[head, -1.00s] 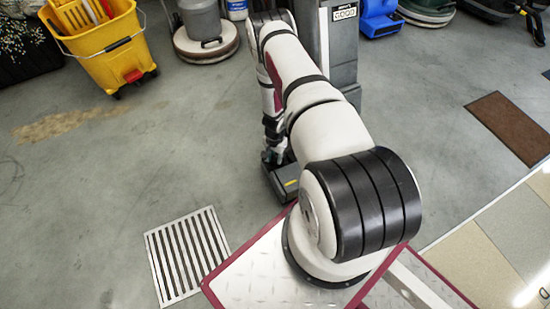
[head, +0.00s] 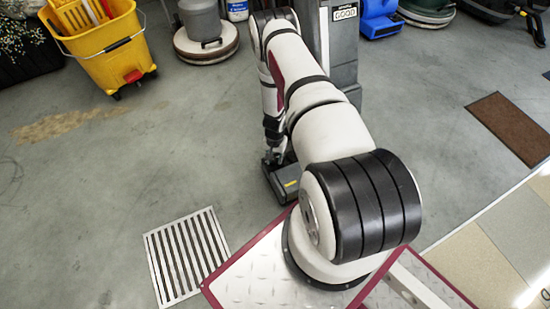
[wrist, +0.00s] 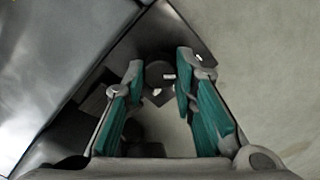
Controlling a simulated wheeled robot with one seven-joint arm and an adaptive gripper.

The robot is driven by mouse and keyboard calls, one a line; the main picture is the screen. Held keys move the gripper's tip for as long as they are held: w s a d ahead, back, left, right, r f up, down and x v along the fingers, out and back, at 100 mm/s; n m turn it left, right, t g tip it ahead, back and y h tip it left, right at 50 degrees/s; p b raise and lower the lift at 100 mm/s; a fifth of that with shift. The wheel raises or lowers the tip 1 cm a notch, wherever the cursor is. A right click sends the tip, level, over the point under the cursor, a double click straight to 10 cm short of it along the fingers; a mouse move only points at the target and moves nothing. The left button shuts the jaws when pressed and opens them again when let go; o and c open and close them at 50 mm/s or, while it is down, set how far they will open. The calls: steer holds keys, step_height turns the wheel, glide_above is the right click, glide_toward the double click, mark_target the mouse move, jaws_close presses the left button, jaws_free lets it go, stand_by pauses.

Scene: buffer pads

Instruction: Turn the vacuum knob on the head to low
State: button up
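The vacuum head (head: 285,183) is a dark grey box with a small yellow mark, on the floor below my arm. In the wrist view its dark top (wrist: 193,38) runs to a corner at the top middle. A small dark round knob (wrist: 160,74) with white marks beside it sits between my fingertips. My gripper (wrist: 159,68) has teal pads and its fingers stand apart, one on each side of the knob. I cannot tell whether they touch it. In the head view my gripper (head: 274,156) is small and partly hidden by my arm.
A grey upright machine (head: 338,50) stands just behind my arm. A yellow mop bucket (head: 105,50), a round floor machine (head: 205,40) and a blue blower (head: 380,20) are at the back. A floor grate (head: 187,257) lies front left. Open floor lies left and right.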

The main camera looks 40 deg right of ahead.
mark_target(275, 160)
steer(key=o, duration=0.4)
step_height(275, 160, up, 12)
stand_by(0.5)
stand_by(0.4)
